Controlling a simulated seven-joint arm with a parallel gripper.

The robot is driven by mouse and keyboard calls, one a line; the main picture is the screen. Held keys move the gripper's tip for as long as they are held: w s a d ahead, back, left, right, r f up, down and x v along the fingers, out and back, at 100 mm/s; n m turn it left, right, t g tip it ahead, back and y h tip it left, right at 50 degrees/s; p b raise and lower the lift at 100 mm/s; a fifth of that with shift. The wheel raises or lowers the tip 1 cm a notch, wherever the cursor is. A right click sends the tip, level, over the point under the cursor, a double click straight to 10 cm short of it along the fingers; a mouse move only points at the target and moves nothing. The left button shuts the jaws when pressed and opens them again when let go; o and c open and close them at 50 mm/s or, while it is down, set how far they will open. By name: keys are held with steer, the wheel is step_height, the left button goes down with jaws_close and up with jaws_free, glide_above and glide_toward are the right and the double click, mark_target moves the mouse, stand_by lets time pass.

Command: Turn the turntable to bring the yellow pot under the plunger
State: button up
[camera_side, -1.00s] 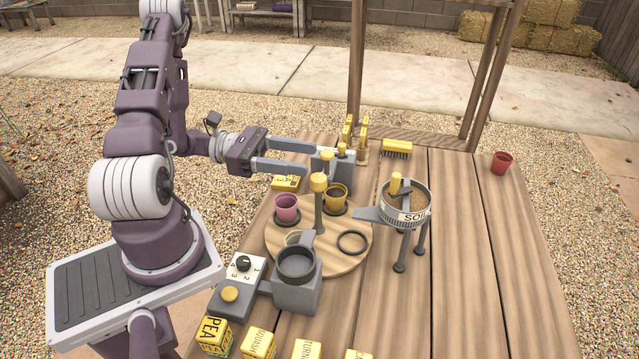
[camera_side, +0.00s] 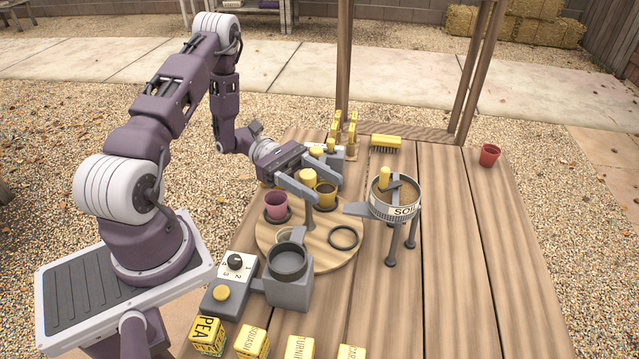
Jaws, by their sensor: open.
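The round wooden turntable (camera_side: 316,258) sits mid-table, with a central post topped by a yellow knob (camera_side: 308,178). The yellow pot (camera_side: 326,195) stands on its back right side, and a pink pot (camera_side: 276,206) on its left. A grey block with yellow-topped parts (camera_side: 331,150) stands behind, partly hidden; I cannot tell which part is the plunger.
A soil sieve (camera_side: 396,197) on legs stands right of the turntable. A grey cup-shaped station (camera_side: 289,285) and a dial box (camera_side: 233,280) stand in front. Seed boxes (camera_side: 251,343) line the front edge. The table's right side is clear.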

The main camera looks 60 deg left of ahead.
steer(key=shift+d, duration=0.15)
jaws_close()
steer(key=n+t+y, duration=0.1)
steer(key=t, duration=0.1)
steer(key=n+t, duration=0.2)
steer(key=shift+w+a+y, duration=0.2)
steer(key=shift+w+y, duration=0.2)
jaws_free()
